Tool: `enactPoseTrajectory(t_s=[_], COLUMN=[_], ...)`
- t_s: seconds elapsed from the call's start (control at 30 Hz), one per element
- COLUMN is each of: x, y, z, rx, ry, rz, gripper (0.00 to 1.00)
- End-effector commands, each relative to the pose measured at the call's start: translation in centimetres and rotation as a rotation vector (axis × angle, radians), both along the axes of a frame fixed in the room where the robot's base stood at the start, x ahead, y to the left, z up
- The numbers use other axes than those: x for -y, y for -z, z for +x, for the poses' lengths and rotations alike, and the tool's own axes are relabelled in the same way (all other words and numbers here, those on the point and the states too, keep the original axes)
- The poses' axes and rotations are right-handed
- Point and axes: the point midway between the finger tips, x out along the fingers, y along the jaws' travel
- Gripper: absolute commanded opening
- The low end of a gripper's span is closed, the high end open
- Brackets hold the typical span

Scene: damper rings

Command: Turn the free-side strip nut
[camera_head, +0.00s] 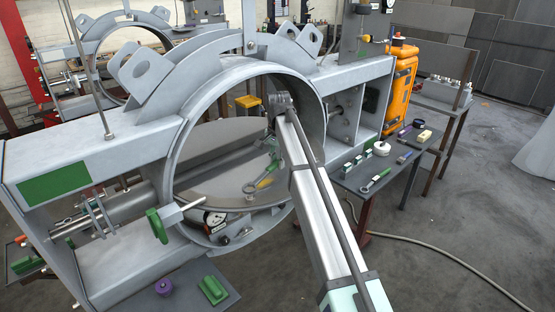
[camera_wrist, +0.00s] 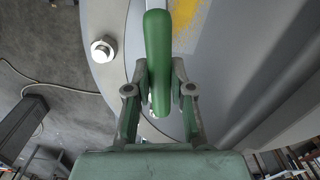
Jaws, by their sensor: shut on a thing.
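My gripper (camera_wrist: 159,80) is shut on the green handle (camera_wrist: 158,45) of a tool in the wrist view. A pale metal shank (camera_wrist: 185,22) runs on from the handle to the top edge, and its far end is out of view. In the head view a spanner (camera_head: 251,187) with a ring end and green handle shows inside the large ring, against the grey disc (camera_head: 215,160). My gripper is mostly hidden there behind my arm. A round metal nut or bolt head (camera_wrist: 103,50) sits left of the handle in the wrist view, apart from my fingers. I cannot tell whether it is the free-side strip nut.
The large grey ring (camera_head: 183,130) surrounds the disc and my arm passes into it. A yellow mark (camera_wrist: 193,25) lies beside the shank. A side table (camera_head: 352,180) at the right holds another green-handled spanner (camera_head: 376,181) and several small parts. A hose (camera_head: 440,251) crosses the floor.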

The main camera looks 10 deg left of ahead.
Motion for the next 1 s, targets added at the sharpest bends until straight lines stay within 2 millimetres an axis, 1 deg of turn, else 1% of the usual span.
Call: enactPoseTrajectory(t_s=[0.03, 0.13, 0.23, 0.57, 1.0], x=[0.0, 0.0, 0.0, 0.0, 0.0], y=[0.9, 2.0, 1.6, 2.6, 2.7], z=[0.0, 0.0, 0.0, 0.1, 0.0], rx=[0.000, 0.000, 0.001, 0.000, 0.000], ry=[0.000, 0.000, 0.001, 0.002, 0.002], rz=[0.000, 0.000, 0.001, 0.001, 0.001], gripper=[0.00, 0.00, 0.00, 0.00, 0.00])
